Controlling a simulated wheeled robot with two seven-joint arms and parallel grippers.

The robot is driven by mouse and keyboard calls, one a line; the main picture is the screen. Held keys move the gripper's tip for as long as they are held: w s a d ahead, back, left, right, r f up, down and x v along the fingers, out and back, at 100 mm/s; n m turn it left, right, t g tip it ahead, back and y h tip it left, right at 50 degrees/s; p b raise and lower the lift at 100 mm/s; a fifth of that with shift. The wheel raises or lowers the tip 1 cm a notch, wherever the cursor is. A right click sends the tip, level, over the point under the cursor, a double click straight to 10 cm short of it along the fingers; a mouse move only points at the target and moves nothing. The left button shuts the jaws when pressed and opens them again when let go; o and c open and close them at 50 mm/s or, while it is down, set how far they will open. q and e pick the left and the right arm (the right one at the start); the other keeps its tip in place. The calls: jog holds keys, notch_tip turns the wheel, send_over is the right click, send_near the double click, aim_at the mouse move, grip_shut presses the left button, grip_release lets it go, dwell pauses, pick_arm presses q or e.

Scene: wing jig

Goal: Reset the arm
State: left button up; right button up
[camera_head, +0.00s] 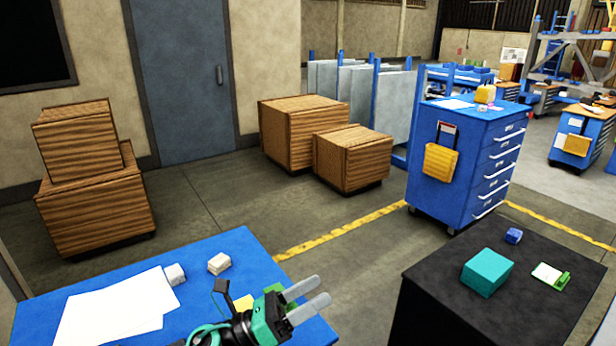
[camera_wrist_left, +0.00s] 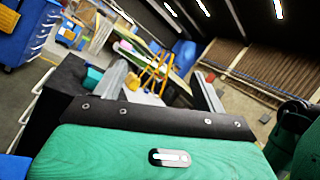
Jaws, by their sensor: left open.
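My left gripper (camera_head: 306,298) reaches over the right end of the blue table in the head view. Its two light grey fingers are apart, with nothing between them, and point to the right. In the left wrist view the fingers (camera_wrist_left: 162,85) also stand apart and empty. The view there is tilted, with the workshop beyond the fingers. My right gripper is in neither view.
A blue table (camera_head: 226,262) holds white papers (camera_head: 118,308) and small blocks (camera_head: 219,263). A black table (camera_head: 440,285) at right holds a teal box (camera_head: 487,271), a small blue item and a green-white item. A blue drawer cabinet (camera_head: 430,190) and wooden crates (camera_head: 353,160) stand behind. Floor lies between the tables.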

pick_arm(q)
jog(key=w+a+f+n+t+y, duration=0.1)
jog(key=a+f+n+t+y, duration=0.2)
jog(key=a+n+t+y, duration=0.7)
jog(key=w+a+f+n+t+y, duration=0.1)
jog(key=w+a+f+n+y, duration=0.3)
jog(key=n, duration=1.1)
jog(key=s+a+f+n+g+y, duration=0.7)
jog(key=s+f+n, duration=0.3)
jog(key=f+n, duration=0.15)
jog(key=s+a+f+n+g, duration=0.1)
jog(key=s+f+n+g, duration=0.3)
jog(key=s, duration=0.5)
jog(key=s+a+f+n+g, duration=0.1)
jog(key=s+f+n+g, duration=0.1)
jog(key=s+f+g, duration=0.55)
notch_tip(320, 180, down, 30)
jog(key=s+t, duration=0.2)
jog(key=s, duration=0.1)
jog(key=s+a+f, duration=0.1)
jog(key=s+f, duration=0.8)
jog(key=s+a+f+g, duration=0.1)
jog(key=s+a+f, duration=0.1)
jog(key=s+f, duration=0.6)
jog(key=shift+s+a+f+m, duration=0.3)
jog(key=shift+s+f+m, duration=0.15)
jog(key=shift+s, duration=0.25)
